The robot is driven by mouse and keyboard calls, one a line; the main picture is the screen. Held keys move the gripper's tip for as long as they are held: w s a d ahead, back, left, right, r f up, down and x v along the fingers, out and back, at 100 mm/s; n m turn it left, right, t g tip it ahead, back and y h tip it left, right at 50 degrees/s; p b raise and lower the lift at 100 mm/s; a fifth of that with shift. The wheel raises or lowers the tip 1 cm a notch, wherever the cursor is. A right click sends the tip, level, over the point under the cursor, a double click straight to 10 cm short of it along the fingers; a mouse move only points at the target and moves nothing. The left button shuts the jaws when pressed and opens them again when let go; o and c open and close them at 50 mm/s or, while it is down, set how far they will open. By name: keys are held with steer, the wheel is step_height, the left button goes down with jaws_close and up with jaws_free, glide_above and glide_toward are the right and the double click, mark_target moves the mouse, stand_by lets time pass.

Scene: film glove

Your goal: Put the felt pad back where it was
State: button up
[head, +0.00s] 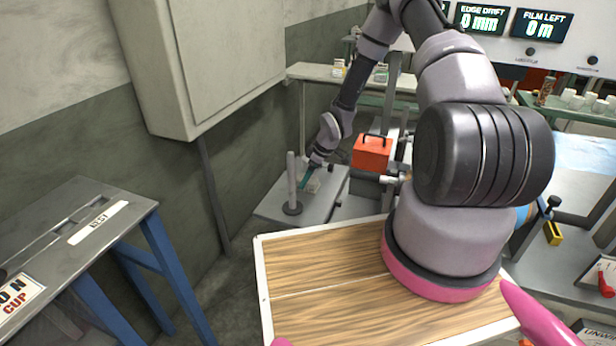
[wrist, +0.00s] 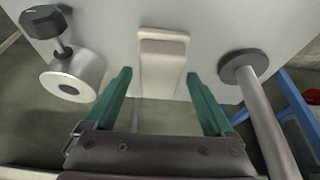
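A cream-coloured pad-like piece, which looks like the felt pad (wrist: 163,68), lies on the grey metal surface straight ahead of my gripper in the wrist view. In the head view it shows only as a small pale patch (head: 313,185), partly hidden by the gripper. My gripper (wrist: 158,76) has teal fingers spread wide, one on each side of the pad, with a thin gap showing at each side. In the head view my gripper (head: 305,178) reaches down over the grey platform (head: 325,206). How near the fingertips are to the surface is unclear.
An upright metal post (head: 291,178) on a dark round base stands left of the gripper. A metal roller with a black knob (wrist: 72,76) is left in the wrist view. A red box (head: 371,153) stands to the right. A blue-legged bench (head: 75,228) is at left.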

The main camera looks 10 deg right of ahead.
steer(key=shift+r, duration=0.1)
steer(key=s+d+r+m+t+h, duration=0.1)
steer(key=s+d+r+m, duration=0.15)
steer(key=r, duration=0.95)
steer(key=s+d+r+m+h, duration=0.2)
steer(key=s+d+r, duration=0.15)
steer(key=r, duration=0.95)
steer(key=s+d+r+m+t+h, duration=0.1)
steer(key=s+d+r+m, duration=0.25)
steer(key=r, duration=0.85)
steer(key=s+a+r+m+t+y, duration=0.1)
steer(key=s+a+r+m, duration=0.1)
steer(key=s+r, duration=0.6)
steer(key=s+a+r+m+t+y, duration=0.1)
steer(key=s+a+r+m, duration=0.1)
steer(key=s+r+m, duration=0.3)
steer(key=s+r, duration=0.3)
steer(key=s, duration=0.3)
steer(key=shift+s+a, duration=0.15)
steer(key=shift+a, duration=0.05)
steer(key=shift+r+t, duration=0.1)
steer(key=shift+t, duration=0.2)
